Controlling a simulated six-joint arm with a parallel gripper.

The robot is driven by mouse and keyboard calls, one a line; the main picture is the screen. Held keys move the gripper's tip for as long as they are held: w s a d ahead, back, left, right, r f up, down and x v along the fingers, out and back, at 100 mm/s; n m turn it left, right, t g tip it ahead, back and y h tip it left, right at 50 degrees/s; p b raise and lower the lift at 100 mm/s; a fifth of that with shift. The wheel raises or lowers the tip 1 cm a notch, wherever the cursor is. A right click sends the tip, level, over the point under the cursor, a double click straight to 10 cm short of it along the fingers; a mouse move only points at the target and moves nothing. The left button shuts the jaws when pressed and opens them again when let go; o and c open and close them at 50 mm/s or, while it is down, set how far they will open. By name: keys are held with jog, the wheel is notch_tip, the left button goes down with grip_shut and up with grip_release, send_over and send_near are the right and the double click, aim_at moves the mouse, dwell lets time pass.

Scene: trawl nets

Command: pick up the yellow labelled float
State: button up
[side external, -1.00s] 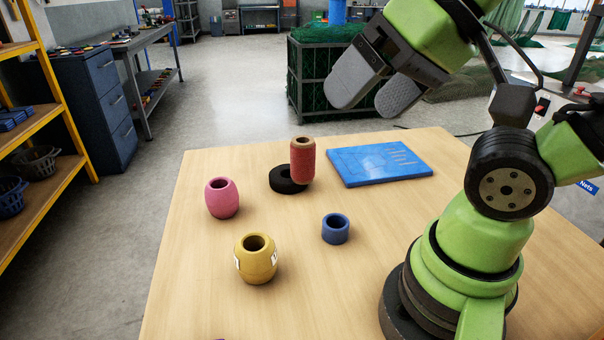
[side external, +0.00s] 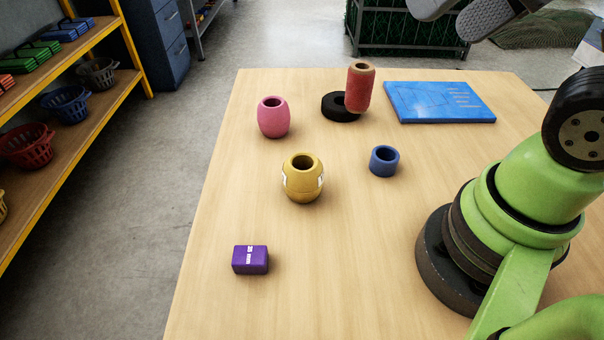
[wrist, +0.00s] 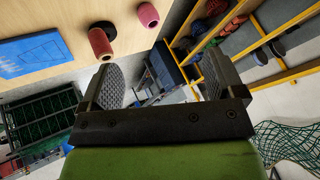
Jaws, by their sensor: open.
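The yellow labelled float (side external: 302,182) stands upright on the table, with a dark hole in its top and white labels on its sides. It is not visible in the wrist view. My gripper (side external: 451,12) shows only partly at the top edge of the side view, high above and beyond the table's far side. In the wrist view my gripper (wrist: 165,88) has its two grey pads wide apart with nothing between them.
A pink float (side external: 273,118), a blue ring (side external: 384,162) and a purple box (side external: 250,260) surround the yellow float with gaps. A blue board (side external: 440,103) lies at the back right. The table's front middle (side external: 340,280) is clear.

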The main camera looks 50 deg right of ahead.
jog(key=shift+o, duration=1.1)
jog(key=m+g+h, duration=0.2)
jog(key=m+g, duration=0.3)
jog(key=g, duration=0.2)
send_over(300, 154)
jog(key=s+a, duration=0.1)
jog(key=s, duration=0.1)
notch_tip(300, 154, down, 17)
jog(key=shift+m, duration=0.4)
jog(key=f, duration=0.7)
jog(key=shift+w+a, duration=0.25)
jog(key=shift+w, duration=0.05)
jog(key=f, duration=0.5)
jog(key=shift+s+d+f, duration=0.1)
jog(key=shift+d+f, duration=0.15)
